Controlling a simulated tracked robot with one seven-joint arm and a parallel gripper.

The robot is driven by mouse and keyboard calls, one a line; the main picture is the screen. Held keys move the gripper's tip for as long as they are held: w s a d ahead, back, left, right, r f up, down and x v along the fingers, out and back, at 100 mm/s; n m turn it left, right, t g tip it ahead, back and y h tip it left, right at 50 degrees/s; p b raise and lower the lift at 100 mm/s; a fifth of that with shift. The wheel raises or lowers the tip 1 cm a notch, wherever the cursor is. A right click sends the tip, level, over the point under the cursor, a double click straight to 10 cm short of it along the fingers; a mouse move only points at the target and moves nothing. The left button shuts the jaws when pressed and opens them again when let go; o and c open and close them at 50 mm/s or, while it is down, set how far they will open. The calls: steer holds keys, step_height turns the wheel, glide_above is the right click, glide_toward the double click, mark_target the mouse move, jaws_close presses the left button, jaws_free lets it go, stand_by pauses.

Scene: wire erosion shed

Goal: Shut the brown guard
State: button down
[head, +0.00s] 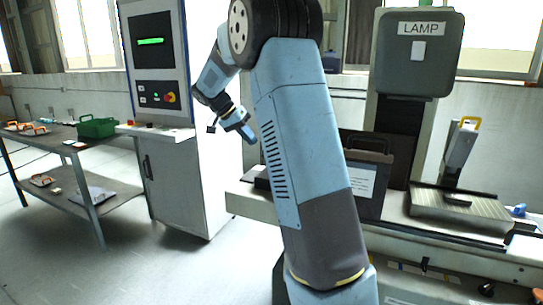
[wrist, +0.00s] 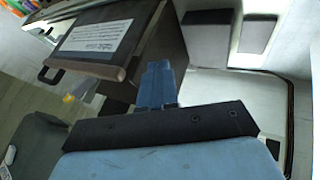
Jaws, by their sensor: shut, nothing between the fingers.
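The guard (head: 375,160) is a dark brownish panel with a white label and a handle on its top edge. It stands upright on the machine bed in the head view, partly hidden behind my arm. In the wrist view the guard (wrist: 122,72) fills the upper left, with its label and dark handle showing; how far it is open I cannot tell. My gripper (head: 248,136) is left of the guard in the head view, in front of the control cabinet. In the wrist view my gripper (wrist: 158,72) is shut and empty, apart from the guard's edge.
The control cabinet (head: 190,180) stands left of my arm. A machine head marked LAMP (head: 418,60) rises behind the bed. A ribbed plate (head: 460,207) lies on the right of the bed. A bench (head: 95,158) with a green crate (head: 97,128) is far left. Floor between is clear.

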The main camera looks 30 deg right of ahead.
steer(key=s+d+f, duration=0.4)
steer(key=d+f, duration=0.3)
steer(key=d, duration=0.1)
steer(key=shift+s+d+f, duration=0.15)
steer(key=shift+s+f, duration=0.15)
steer(key=shift+f, duration=0.1)
stand_by(0.3)
